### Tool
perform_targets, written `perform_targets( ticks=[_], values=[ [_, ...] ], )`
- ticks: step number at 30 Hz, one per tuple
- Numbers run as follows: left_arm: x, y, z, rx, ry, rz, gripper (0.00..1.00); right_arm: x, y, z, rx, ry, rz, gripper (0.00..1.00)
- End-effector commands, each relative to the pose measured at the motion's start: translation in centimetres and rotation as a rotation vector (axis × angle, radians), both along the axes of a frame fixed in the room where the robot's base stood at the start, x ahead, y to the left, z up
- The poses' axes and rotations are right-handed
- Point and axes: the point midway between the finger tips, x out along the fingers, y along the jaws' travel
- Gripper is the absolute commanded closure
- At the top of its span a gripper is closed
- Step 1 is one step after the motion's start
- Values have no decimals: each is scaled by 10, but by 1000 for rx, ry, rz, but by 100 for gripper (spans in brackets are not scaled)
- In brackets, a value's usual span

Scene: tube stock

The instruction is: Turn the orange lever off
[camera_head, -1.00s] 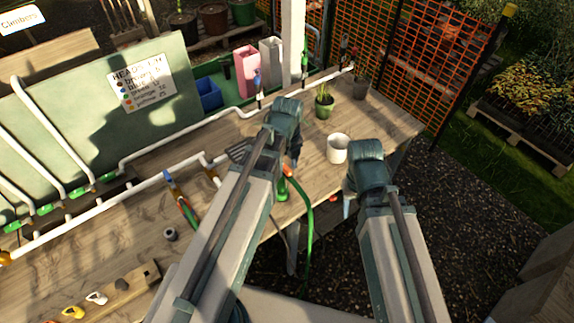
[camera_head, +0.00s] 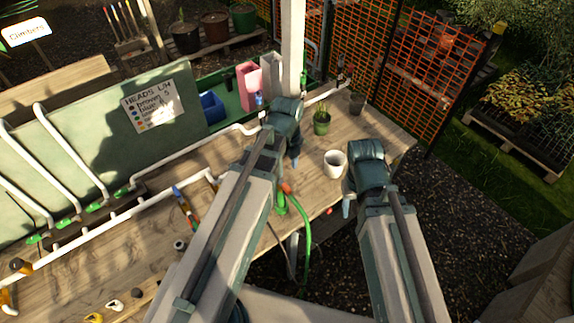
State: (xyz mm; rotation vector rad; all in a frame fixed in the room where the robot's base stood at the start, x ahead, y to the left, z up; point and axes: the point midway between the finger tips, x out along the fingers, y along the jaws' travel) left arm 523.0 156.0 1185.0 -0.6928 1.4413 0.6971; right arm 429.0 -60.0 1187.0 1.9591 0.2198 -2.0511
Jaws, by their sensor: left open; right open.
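No lever is clearly orange in the head view. An orange piece (camera_head: 286,188) tops a green hose fitting at the table's front edge, beside my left forearm; I cannot tell if it is a lever. A blue handle (camera_head: 178,191) stands on the white pipe at mid-table. An orange-brown fitting (camera_head: 20,266) sits at the pipe's left end. My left gripper (camera_head: 295,160) points down over the table, mostly hidden behind its wrist. My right gripper (camera_head: 346,208) hangs by the table's front edge, also largely hidden. Both are open, with nothing seen held.
White pipes (camera_head: 105,222) run along the wooden table (camera_head: 235,160) to a green board with a sign (camera_head: 153,107). A white cup (camera_head: 335,164) and potted plant (camera_head: 321,122) stand at the right. A green hose (camera_head: 308,235) hangs over the front edge.

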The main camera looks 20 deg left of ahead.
Motion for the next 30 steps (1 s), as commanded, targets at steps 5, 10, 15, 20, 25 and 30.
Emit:
perform_targets(
  ticks=[5, 10, 15, 20, 25, 30],
  values=[
    [0, 0, 28, 0, 0, 0, 48, 0, 0, 28, 1, 0, -11, 50],
    [0, 0, 33, 0, 0, 0, 48, 0, 0, 33, 1, 0, -18, 50],
    [0, 0, 32, 0, 0, 0, 48, 0, 0, 32, 1, 0, -19, 50],
    [0, 0, 32, 0, 0, 0, 48, 0, 0, 32, 1, 0, -19, 50],
    [-1, -1, 31, 0, 0, 2, 48, 0, 0, 31, 1, 0, -18, 50],
    [-7, -9, 9, 4, 3, 120, 48, 0, 0, 9, 1, 0, -16, 50]
  ],
)
